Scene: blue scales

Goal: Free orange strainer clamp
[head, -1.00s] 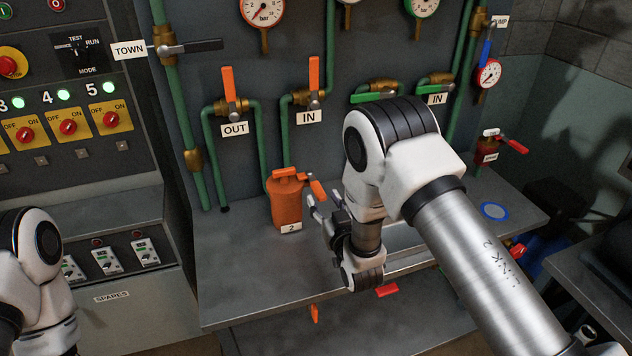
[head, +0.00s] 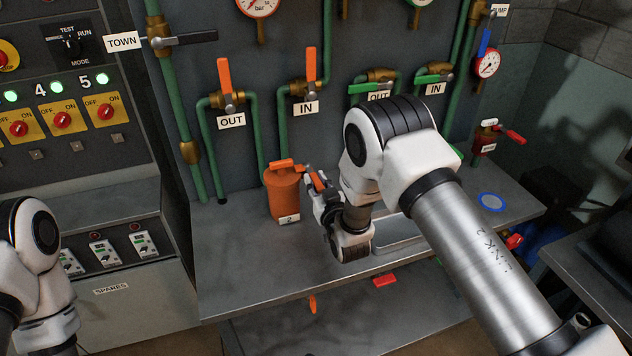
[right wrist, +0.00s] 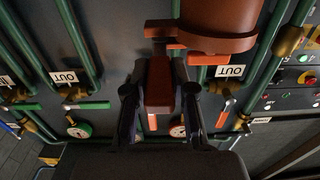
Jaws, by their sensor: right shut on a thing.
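The orange strainer (head: 283,196), a canister labelled 2, stands upright on the grey bench; its body also shows at the top of the right wrist view (right wrist: 218,28). Its orange clamp handle (head: 315,181) sticks out to the right near the lid. My right gripper (head: 321,190) is at that handle. In the right wrist view the handle (right wrist: 160,84) lies between the two dark fingers (right wrist: 160,110), and the gripper is shut on it. My left arm shows at the left edge of the head view, with its gripper out of frame.
Green pipes with orange levers (head: 224,76) stand behind the strainer. A blue-rimmed disc (head: 491,202) lies on the bench (head: 245,270) at the right. The bench is clear left and in front of the strainer. A switch panel (head: 75,115) stands at the left.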

